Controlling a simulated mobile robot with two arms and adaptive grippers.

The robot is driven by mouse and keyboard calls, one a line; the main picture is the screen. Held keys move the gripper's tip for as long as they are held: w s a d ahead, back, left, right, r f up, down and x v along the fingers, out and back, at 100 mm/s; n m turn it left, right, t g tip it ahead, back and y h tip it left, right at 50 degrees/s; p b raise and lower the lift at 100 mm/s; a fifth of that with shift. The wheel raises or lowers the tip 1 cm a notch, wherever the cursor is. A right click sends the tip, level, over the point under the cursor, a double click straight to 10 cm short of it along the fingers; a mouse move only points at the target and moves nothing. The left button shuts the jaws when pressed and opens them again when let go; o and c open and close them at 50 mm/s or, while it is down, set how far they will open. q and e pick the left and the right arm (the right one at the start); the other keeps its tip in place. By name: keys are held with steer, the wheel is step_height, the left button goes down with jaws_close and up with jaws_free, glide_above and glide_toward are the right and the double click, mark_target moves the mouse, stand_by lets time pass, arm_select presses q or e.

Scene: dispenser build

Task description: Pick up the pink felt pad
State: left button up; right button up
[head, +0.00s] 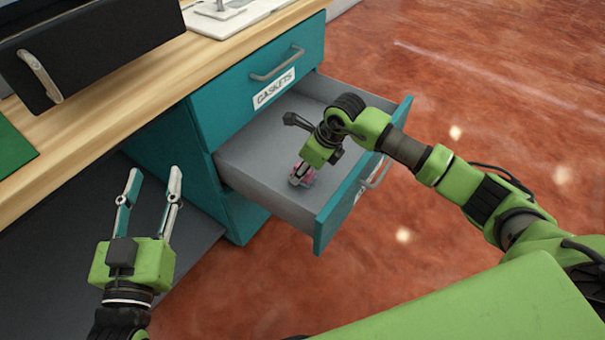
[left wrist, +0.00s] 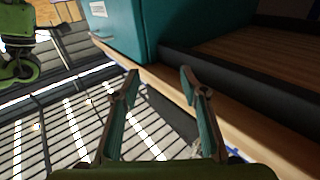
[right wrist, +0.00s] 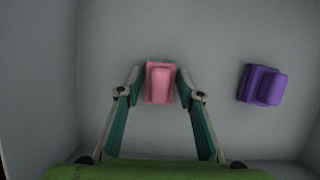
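The pink felt pad (right wrist: 159,83) lies on the grey floor of the open lower drawer (head: 250,152). In the head view a little of the pink pad (head: 306,179) shows beneath my right gripper (head: 302,180). In the right wrist view the fingertips of my right gripper (right wrist: 160,82) stand on either side of the pad, open, with a small gap at each side. My left gripper (head: 149,185) is open and empty, left of the drawers; its spread fingers also show in the left wrist view (left wrist: 160,80).
A purple pad (right wrist: 262,85) lies in the same drawer, right of the pink one in the right wrist view. The drawer walls surround my right gripper. A shut drawer labelled GASKETS (head: 272,88) is above, under the wooden tabletop (head: 135,105).

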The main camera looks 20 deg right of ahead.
steer(key=c, duration=0.5)
steer(key=shift+r, duration=0.15)
steer(key=shift+r, duration=0.15)
steer(key=r+p, duration=0.1)
steer(key=r, duration=0.2)
steer(key=shift+s+a+r+p, duration=0.1)
steer(key=shift+s+r+p, duration=0.1)
steer(key=shift+p, duration=0.15)
arm_select(q)
steer(key=s+a+f+g+y+p, duration=0.1)
steer(key=s+a+f+g+y, duration=0.1)
steer(key=s+f+g, duration=0.4)
steer(key=s+a+f+g+y+p, duration=0.2)
steer(key=s+a+f+g, duration=0.2)
steer(key=s+f, duration=0.5)
steer(key=shift+a+f+n+g, duration=0.35)
steer(key=shift+f+g, duration=1.05)
steer(key=shift+f, duration=0.95)
arm_select(e)
steer(key=s+a+r, duration=0.3)
steer(key=s+r, duration=0.6)
steer(key=s, duration=0.4)
steer(key=shift+a, duration=0.4)
arm_select(q)
steer(key=shift+s, duration=0.1)
